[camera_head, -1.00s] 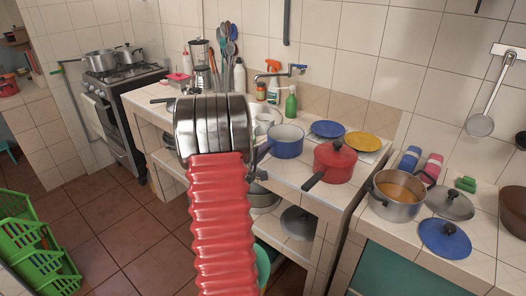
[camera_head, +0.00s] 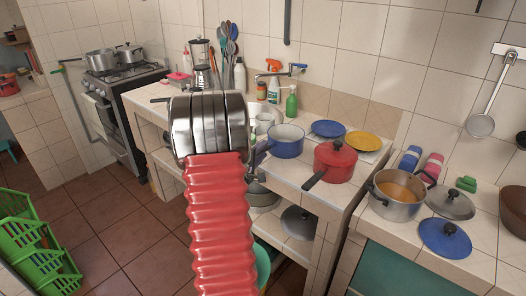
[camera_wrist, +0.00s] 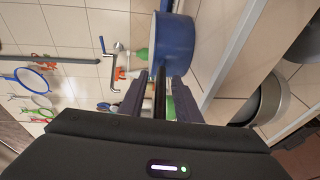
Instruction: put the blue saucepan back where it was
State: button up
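The blue saucepan (camera_head: 285,141) stands on the tiled counter (camera_head: 285,172), just left of the red lidded pot, in the head view. In the wrist view the saucepan (camera_wrist: 175,42) is beyond the fingertips, and its dark handle (camera_wrist: 160,88) points back between them. My gripper (camera_wrist: 160,86) is open around the handle, with a finger on each side and narrow gaps showing. In the head view my arm hides most of my gripper, so contact with the handle is hard to tell there.
A red lidded pot (camera_head: 336,160) stands close right of the saucepan. Blue (camera_head: 327,128) and yellow (camera_head: 363,140) plates lie behind it. A steel pot (camera_head: 397,196) and lids stand further right. Bottles and a utensil holder line the back wall.

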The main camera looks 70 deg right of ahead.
jog(key=v, duration=1)
jog(key=shift+a, duration=0.2)
jog(key=shift+r, duration=0.1)
jog(key=w+a+r+t+y, duration=0.2)
jog(key=a+y, duration=0.3)
jog(key=a, duration=1.4)
jog(key=w+a+r+n+t+y, duration=0.1)
jog(key=w+a+r+t+y, duration=0.2)
jog(key=a, duration=1.6)
jog(key=w+a+r+n+t+y, duration=0.1)
jog(key=w+a+r+t+y, duration=0.2)
jog(key=a+y, duration=0.5)
jog(key=w+a, duration=0.1)
jog(key=a, duration=1)
jog(key=shift+w+a, duration=0.15)
jog(key=shift+a, duration=0.05)
jog(key=shift+d+r, duration=0.1)
